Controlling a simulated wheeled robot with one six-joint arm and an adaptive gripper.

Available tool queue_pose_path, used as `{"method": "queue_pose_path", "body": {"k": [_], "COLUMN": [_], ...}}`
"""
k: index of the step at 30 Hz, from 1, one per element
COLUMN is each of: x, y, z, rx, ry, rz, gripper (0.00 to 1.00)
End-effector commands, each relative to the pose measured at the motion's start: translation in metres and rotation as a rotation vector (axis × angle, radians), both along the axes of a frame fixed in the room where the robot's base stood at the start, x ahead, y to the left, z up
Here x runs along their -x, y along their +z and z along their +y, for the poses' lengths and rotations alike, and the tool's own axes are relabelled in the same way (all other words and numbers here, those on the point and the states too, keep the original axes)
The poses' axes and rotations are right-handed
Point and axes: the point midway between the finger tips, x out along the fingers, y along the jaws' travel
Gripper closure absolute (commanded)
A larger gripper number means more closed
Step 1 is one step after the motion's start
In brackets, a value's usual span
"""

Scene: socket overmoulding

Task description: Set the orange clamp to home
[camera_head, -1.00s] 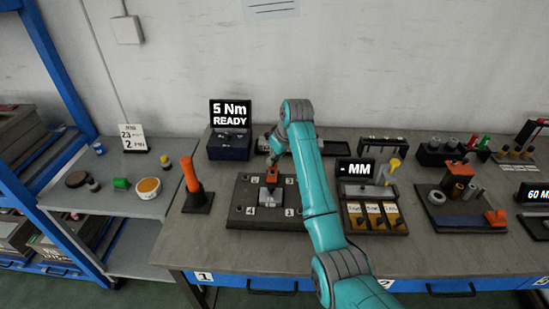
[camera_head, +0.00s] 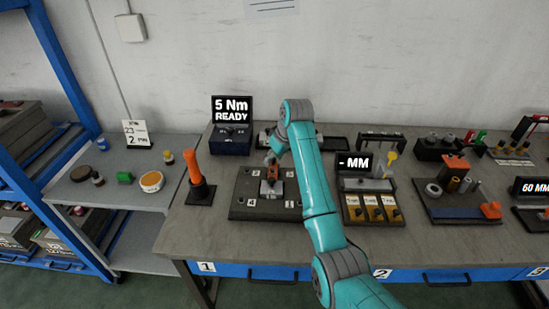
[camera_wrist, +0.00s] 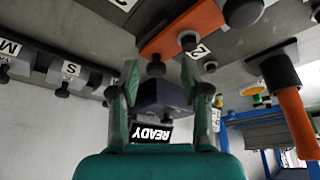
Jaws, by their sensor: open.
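The orange clamp (camera_wrist: 180,32) is a flat orange bar with dark round knobs, in the upper middle of the wrist view. In the head view the clamp (camera_head: 272,173) sits on a grey block in the middle of a dark plate (camera_head: 240,208) with numbered corners. My gripper (camera_wrist: 160,80) is open, its two green-tipped fingers apart with nothing held between them. The fingertips are close to the clamp's knob end; I cannot tell whether they touch it. In the head view my gripper is small and partly hidden by my teal arm.
A black box with a "5 Nm READY" screen (camera_head: 232,112) stands behind the plate. An orange-handled tool (camera_head: 195,172) stands upright to the left. Bare bench lies in front of the plate.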

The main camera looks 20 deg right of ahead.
Motion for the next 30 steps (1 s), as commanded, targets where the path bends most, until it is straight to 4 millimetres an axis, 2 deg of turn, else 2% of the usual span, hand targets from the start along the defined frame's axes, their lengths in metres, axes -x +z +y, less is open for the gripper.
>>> {"method": "queue_pose_path", "body": {"k": [5,18,24,30], "x": [0.004,0.033,0.039,0.041], "y": [0.015,0.090,0.107,0.110], "z": [-0.003,-0.017,-0.020,-0.020], "rx": [0.000,0.000,0.000,0.000], "ry": [-0.001,0.000,0.000,0.000], "rz": [-0.004,-0.002,-0.001,0.001], "gripper": [0.53,0.53,0.53,0.53]}}
